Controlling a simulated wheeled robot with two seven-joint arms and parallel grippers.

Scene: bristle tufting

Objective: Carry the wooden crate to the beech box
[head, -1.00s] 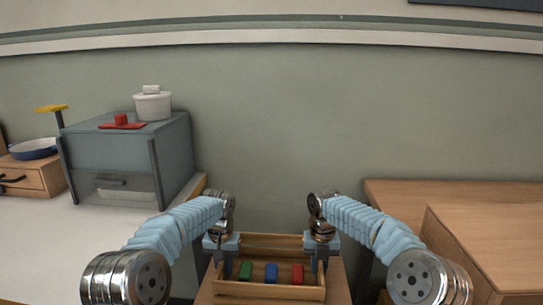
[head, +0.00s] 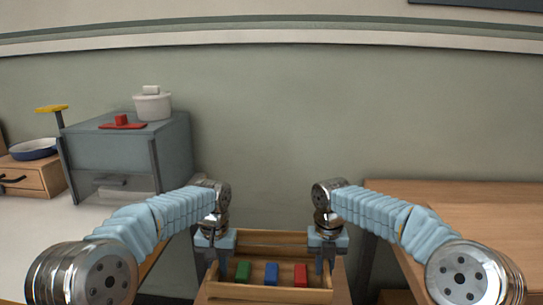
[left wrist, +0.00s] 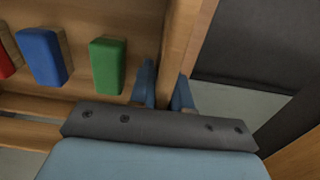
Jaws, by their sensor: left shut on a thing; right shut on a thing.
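The wooden crate (head: 270,293) is at the bottom middle of the head view, held level between my two grippers. It holds a green block (head: 242,271), a blue block (head: 271,273) and a red block (head: 301,275). My left gripper (head: 212,270) is shut on the crate's left end wall. In the left wrist view, its fingers (left wrist: 165,88) straddle that wall (left wrist: 181,40), with the green block (left wrist: 107,65) close by. My right gripper (head: 328,268) is shut on the right end wall. I cannot tell for sure which piece is the beech box.
Wooden furniture (head: 475,203) stands at the right, partly behind my right arm. A grey cabinet (head: 125,150) with a white pot (head: 153,106) stands on the pale counter (head: 40,235) at left. A wooden drawer unit (head: 38,175) carries a blue pan (head: 33,149).

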